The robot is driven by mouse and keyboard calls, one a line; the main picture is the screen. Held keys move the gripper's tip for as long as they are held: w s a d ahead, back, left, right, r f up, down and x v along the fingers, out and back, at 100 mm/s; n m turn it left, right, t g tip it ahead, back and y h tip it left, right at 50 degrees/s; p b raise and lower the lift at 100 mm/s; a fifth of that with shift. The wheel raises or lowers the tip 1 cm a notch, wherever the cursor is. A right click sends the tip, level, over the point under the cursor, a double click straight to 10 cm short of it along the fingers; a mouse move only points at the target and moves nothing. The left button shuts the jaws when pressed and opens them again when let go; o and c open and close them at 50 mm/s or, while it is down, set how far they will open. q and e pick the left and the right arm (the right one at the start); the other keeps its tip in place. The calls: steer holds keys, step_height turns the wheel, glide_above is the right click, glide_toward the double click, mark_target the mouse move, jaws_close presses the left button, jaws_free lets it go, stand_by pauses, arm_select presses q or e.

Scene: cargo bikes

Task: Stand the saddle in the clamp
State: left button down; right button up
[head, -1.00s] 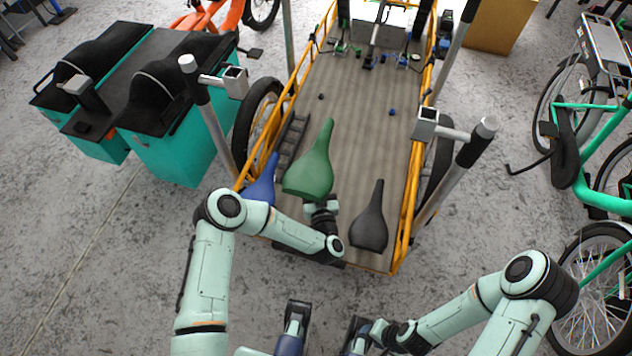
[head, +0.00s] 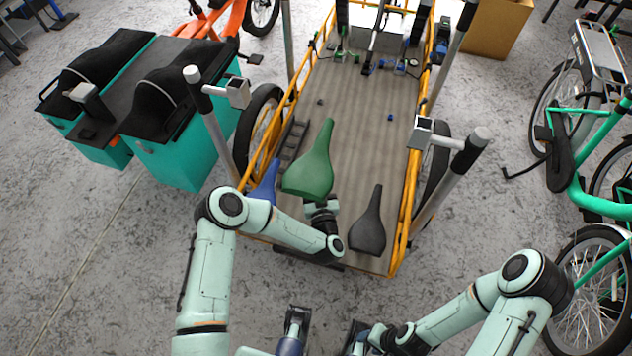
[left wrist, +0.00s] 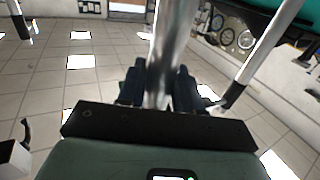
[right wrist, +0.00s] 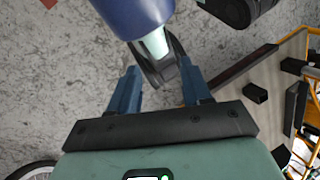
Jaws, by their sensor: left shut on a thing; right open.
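A green saddle (head: 310,170) is held above the near end of the cargo bed. My left gripper (head: 322,208) is just below it, shut on its post. In the left wrist view the silver post (left wrist: 163,60) stands between the closed fingers (left wrist: 160,88). My right gripper (head: 362,334) is open and empty, low at the bottom of the head view; its parted blue fingers show in the right wrist view (right wrist: 160,90). Silver square clamp heads sit on posts left (head: 238,92) and right (head: 423,130) of the bed; I cannot tell which is meant.
A black saddle (head: 367,225) and a partly hidden blue saddle (head: 264,185) lie at the bed's near end. Yellow rails (head: 412,185) edge the bed (head: 355,120), whose middle is mostly clear. Teal boxes (head: 175,155) stand left; a green bike (head: 590,175) stands right.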

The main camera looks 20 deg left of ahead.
steer(key=shift+s+r+p, duration=0.35)
steer(key=shift+r+p, duration=0.55)
steer(key=shift+p, duration=0.2)
stand_by(0.9)
